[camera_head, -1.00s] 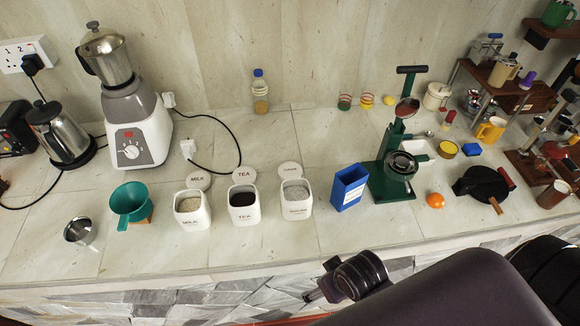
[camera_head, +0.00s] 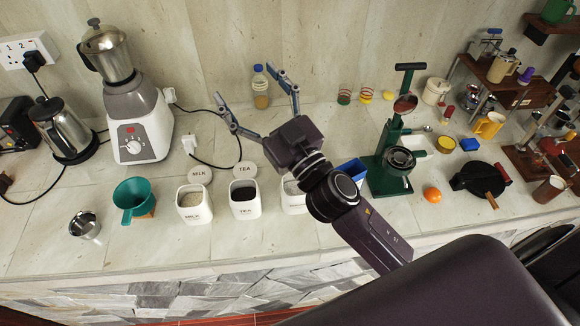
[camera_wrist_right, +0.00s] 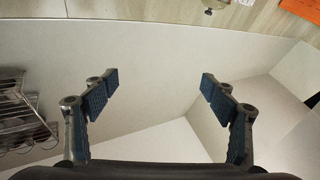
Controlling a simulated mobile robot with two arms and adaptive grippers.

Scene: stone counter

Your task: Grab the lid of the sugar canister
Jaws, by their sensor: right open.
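The sugar canister (camera_head: 292,202) is the rightmost of three white square canisters on the counter. My left gripper is not in view.
The tea canister (camera_head: 244,200) and milk canister (camera_head: 194,204) stand to the left, with the tea lid (camera_head: 245,170) and milk lid (camera_head: 199,174) behind them. A blue box (camera_head: 353,169), partly hidden, and a green press (camera_head: 388,150) stand right. A bottle (camera_head: 260,88) stands near the wall.

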